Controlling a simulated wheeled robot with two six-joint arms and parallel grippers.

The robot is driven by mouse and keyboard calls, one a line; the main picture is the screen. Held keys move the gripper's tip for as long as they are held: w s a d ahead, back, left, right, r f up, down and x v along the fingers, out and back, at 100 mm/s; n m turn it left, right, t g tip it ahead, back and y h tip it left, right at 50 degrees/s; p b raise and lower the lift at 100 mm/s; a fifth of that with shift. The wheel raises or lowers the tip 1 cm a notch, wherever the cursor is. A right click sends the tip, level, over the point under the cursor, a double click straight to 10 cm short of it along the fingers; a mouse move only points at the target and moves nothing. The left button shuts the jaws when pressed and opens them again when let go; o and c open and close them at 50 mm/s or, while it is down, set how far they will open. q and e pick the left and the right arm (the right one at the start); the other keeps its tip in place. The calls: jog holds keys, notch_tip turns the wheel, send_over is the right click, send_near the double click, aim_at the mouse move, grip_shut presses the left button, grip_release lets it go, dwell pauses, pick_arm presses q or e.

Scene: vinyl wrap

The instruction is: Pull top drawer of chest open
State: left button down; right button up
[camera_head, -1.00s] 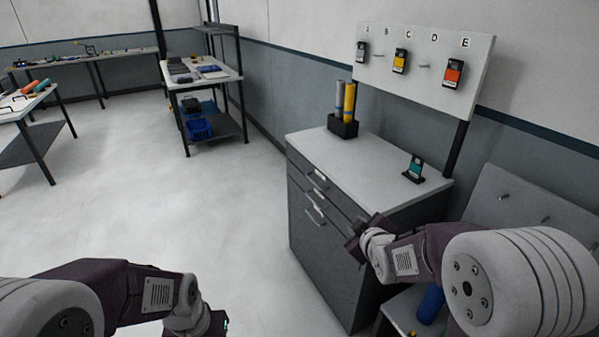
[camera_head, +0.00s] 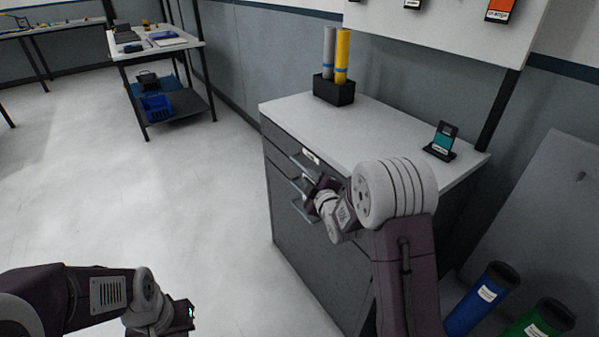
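The grey chest (camera_head: 310,262) has a white top and stands against the wall, right of centre. Its top drawer (camera_head: 283,142) has a white label and a bar handle (camera_head: 303,167) and looks closed. More bar handles show below it. My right gripper (camera_head: 309,190) is at the chest's front, close to the upper handles. My own wrist and forearm hide part of it, so I cannot tell whether it touches a handle or how far its fingers are apart. My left gripper (camera_head: 188,316) hangs low at the bottom left, away from the chest; its fingers are not clear.
On the chest stand a black holder (camera_head: 334,90) with a grey and a yellow roll, and a small teal card stand (camera_head: 441,142). Blue (camera_head: 482,300) and green (camera_head: 540,322) rolls are at the lower right. The floor left of the chest is clear.

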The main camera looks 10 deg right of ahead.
aim_at(304, 169)
jog(key=p+x, duration=0.2)
jog(key=shift+w, duration=0.4)
jog(key=x, duration=0.2)
jog(key=b+x, duration=0.1)
jog(key=x, duration=0.3)
jog(key=shift+f, duration=0.35)
jog(key=shift+w, duration=0.35)
grip_shut()
dwell(0.4)
